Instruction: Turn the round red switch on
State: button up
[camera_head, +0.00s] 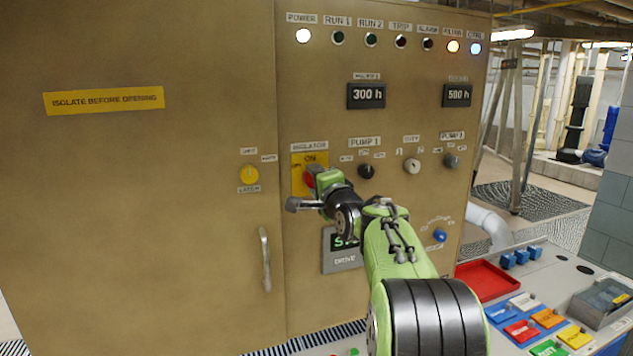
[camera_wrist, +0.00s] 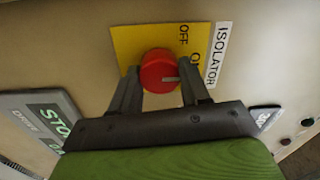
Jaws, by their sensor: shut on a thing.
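The round red switch (camera_head: 309,179) sits on a yellow plate (camera_head: 299,160) under the ISOLATOR label on the brown cabinet. In the wrist view the red switch (camera_wrist: 159,68) stands between my two dark fingers, one on each side, and my gripper (camera_wrist: 160,88) is shut on it. The yellow plate (camera_wrist: 133,42) carries OFF at the top and ON to the right in that view. A pale mark on the knob lies toward its right side, the ON side. In the head view my green gripper (camera_head: 314,186) partly covers the switch.
A yellow latch knob (camera_head: 249,175) and a door handle (camera_head: 265,259) are to the left. A desk with a red tray (camera_head: 487,281) is at lower right.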

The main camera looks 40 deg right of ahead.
jog(key=o, duration=1.1)
jog(key=shift+c, duration=0.2)
jog(key=b+v, duration=0.4)
jog(key=v, duration=1.1)
jog(key=shift+s, duration=0.35)
jog(key=shift+a+f, duration=0.1)
